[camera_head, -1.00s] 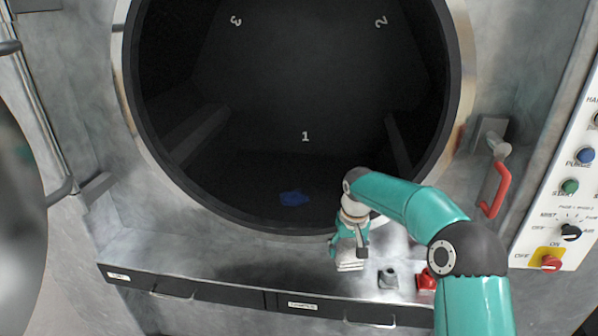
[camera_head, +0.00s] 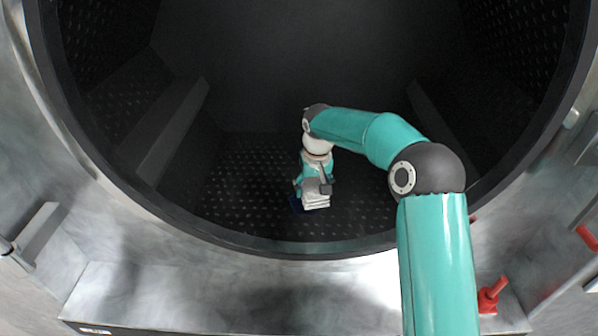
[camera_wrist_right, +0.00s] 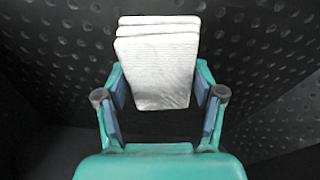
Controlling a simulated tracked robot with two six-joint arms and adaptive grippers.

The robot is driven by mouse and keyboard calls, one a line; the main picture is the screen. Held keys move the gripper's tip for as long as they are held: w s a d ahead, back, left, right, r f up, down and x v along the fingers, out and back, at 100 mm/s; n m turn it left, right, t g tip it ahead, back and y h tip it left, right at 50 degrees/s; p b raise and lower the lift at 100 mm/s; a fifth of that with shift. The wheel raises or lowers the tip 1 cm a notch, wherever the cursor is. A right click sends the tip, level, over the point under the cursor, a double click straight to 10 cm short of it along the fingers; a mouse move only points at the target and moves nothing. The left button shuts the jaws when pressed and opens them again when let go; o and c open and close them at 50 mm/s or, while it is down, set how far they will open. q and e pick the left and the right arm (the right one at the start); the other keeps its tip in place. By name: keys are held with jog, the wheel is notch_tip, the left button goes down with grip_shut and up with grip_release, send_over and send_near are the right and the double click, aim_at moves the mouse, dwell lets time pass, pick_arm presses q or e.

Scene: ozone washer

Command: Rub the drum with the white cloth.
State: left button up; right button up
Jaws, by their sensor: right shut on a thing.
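The drum (camera_head: 245,165) is a large dark round cavity with a perforated floor and raised ribs. My right gripper (camera_head: 312,190) is inside it, low over the floor, and is shut on the folded white cloth (camera_head: 316,201). In the right wrist view the cloth (camera_wrist_right: 158,65) sits between the two fingers (camera_wrist_right: 160,100), with dark dimpled drum wall around it. I cannot tell whether the cloth touches the drum surface. My left gripper is not in view.
The drum's round rim (camera_head: 290,248) curves below my right arm. A metal ledge (camera_head: 230,290) runs in front of it. A red object (camera_head: 489,297) stands on the ledge at right, and a red handle (camera_head: 587,237) is at the right edge.

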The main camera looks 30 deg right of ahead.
aim_at(313, 212)
jog(key=shift+d, duration=0.2)
jog(key=shift+d+f, duration=0.2)
jog(key=shift+f, duration=0.25)
notch_tip(313, 212, down, 3)
jog(key=shift+a+f+b, duration=0.1)
jog(key=shift+f+b, duration=0.05)
jog(key=shift+b, duration=0.85)
jog(key=shift+f+b, duration=0.55)
jog(key=shift+f, duration=0.3)
jog(key=shift+f+b, duration=0.7)
jog(key=shift+f, duration=0.2)
